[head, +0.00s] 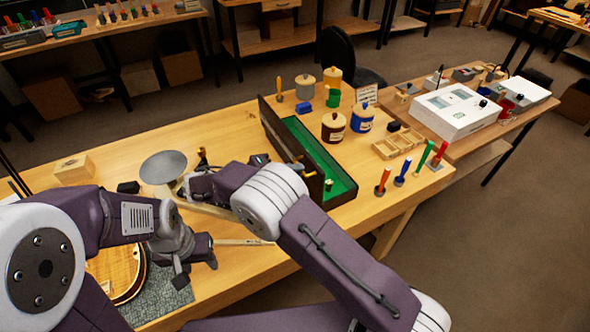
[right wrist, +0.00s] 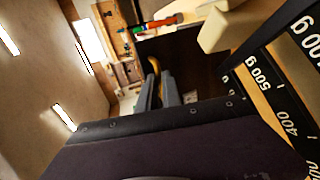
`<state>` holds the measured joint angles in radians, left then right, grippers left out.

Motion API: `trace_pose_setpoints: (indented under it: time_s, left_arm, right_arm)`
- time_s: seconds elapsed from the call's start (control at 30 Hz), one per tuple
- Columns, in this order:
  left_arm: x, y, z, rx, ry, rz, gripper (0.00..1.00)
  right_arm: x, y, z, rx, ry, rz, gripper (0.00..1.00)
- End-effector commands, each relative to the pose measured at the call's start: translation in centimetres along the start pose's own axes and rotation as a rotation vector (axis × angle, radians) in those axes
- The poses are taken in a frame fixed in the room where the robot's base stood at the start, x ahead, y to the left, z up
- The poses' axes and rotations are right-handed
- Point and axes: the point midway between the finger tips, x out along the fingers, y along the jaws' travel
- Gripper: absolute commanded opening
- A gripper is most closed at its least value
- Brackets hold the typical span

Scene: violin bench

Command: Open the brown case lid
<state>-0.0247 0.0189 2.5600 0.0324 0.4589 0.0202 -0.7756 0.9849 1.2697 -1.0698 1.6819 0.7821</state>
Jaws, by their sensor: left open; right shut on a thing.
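The brown case (head: 345,198) lies on the bench with its green lining showing. Its dark lid (head: 272,127) stands raised along the case's left side, and the lid's far part shows a dark panel in the right wrist view (right wrist: 195,58). My right gripper (right wrist: 158,92) is shut on the lid, as far as I can tell; the exact contact is hard to see, and my own arm hides much of it in the head view. My left gripper (head: 197,270) is open and empty, over the bench near a violin body (head: 118,270).
A scale with a round grey pan (head: 163,167) and a wooden block (head: 74,169) stand left of the lid. Lidded jars (head: 333,127), a divided wooden tray (head: 398,144) and upright coloured tools (head: 382,181) stand right of the case. A grey mat (head: 165,297) lies near the left gripper.

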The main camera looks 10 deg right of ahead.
Motion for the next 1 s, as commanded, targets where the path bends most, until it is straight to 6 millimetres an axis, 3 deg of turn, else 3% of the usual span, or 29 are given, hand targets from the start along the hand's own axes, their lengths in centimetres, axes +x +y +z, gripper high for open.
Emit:
trace_pose_setpoints:
  time_s: [0.03,0.73,0.8,0.83,1.0]
  left_arm:
    - [0.35,-0.01,0.03,0.000,0.000,0.000,0.48]
    - [0.57,-0.01,0.06,0.000,0.000,0.000,0.48]
    - [0.57,-0.01,0.06,0.000,0.000,0.000,0.48]
    - [0.57,-0.01,0.06,0.000,0.000,0.000,0.48]
    - [0.50,-0.01,0.05,0.000,0.000,0.000,0.48]
  right_arm:
    - [0.44,-1.16,0.27,-0.014,-0.011,-0.013,0.00]
    - [0.52,-1.59,0.32,-0.017,-0.012,-0.013,0.00]
    - [0.52,-1.60,0.35,-0.017,-0.013,-0.012,0.26]
    - [0.51,-1.58,0.35,-0.017,-0.013,-0.012,0.31]
    - [0.40,-1.35,0.26,-0.013,-0.010,-0.011,0.31]
